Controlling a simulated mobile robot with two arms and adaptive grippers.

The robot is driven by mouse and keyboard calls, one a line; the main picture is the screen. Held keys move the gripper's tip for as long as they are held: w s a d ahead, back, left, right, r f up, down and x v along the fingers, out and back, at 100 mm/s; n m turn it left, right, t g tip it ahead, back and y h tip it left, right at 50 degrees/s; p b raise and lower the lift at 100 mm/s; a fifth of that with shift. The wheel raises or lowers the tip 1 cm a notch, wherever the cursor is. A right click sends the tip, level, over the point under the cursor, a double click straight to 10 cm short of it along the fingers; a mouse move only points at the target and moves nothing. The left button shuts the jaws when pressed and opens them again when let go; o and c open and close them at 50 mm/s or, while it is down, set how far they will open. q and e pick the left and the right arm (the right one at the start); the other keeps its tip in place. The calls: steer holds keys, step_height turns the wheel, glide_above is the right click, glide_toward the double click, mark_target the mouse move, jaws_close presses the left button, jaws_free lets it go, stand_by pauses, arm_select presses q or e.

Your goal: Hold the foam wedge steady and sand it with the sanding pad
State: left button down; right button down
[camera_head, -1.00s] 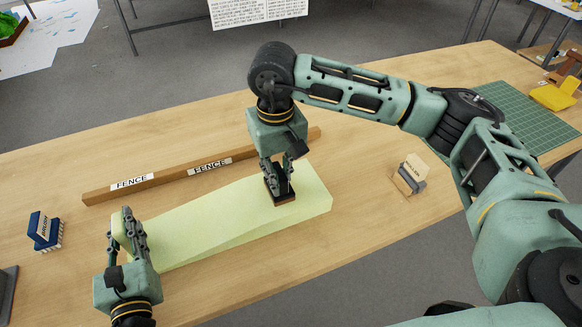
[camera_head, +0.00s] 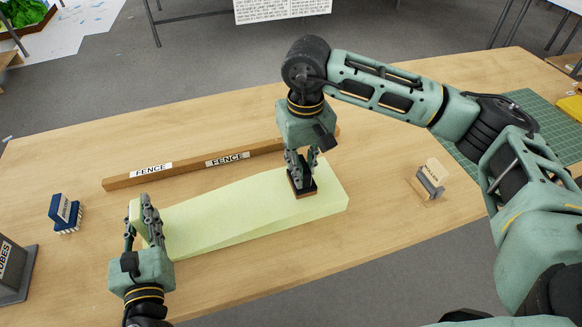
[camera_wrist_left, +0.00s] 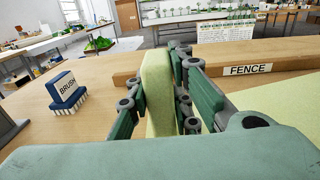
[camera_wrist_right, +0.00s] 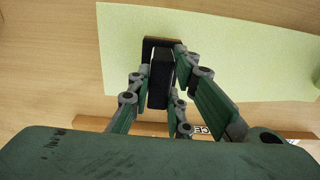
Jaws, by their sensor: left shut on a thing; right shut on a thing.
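The pale yellow-green foam wedge (camera_head: 230,215) lies on the wooden table in front of the fence (camera_head: 190,166). Its thin stretch is in the middle and a raised block is at its left end. My left gripper (camera_head: 146,215) is shut on that left end; the left wrist view shows the wedge's end (camera_wrist_left: 160,90) between its fingers. My right gripper (camera_head: 301,165) is shut on the dark handle of the sanding pad (camera_head: 304,190). The pad rests on the wedge's top near its right end. The right wrist view also shows the pad (camera_wrist_right: 160,75) over the foam, its underside hidden.
A blue brush (camera_head: 65,213) stands left of the wedge, with a grey box (camera_head: 14,270) at the left edge. A small roller block (camera_head: 429,180) stands to the right. A green cutting mat (camera_head: 525,125) lies at the far right. The table between wedge and roller is clear.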

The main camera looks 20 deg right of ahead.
arm_select(q)
steer(key=shift+f, duration=0.4)
arm_select(e)
steer(key=d, duration=0.5)
steer(key=shift+d+f, duration=0.15)
steer(key=shift+d, duration=0.25)
arm_select(q)
steer(key=shift+s, duration=0.1)
arm_select(e)
steer(key=shift+a, duration=0.7)
arm_select(q)
steer(key=shift+d, duration=0.1)
arm_select(e)
steer(key=shift+s+a, duration=0.15)
steer(key=shift+a, duration=4.6)
step_height(320, 180, up, 3)
step_height(320, 180, up, 5)
steer(key=shift+r, duration=0.2)
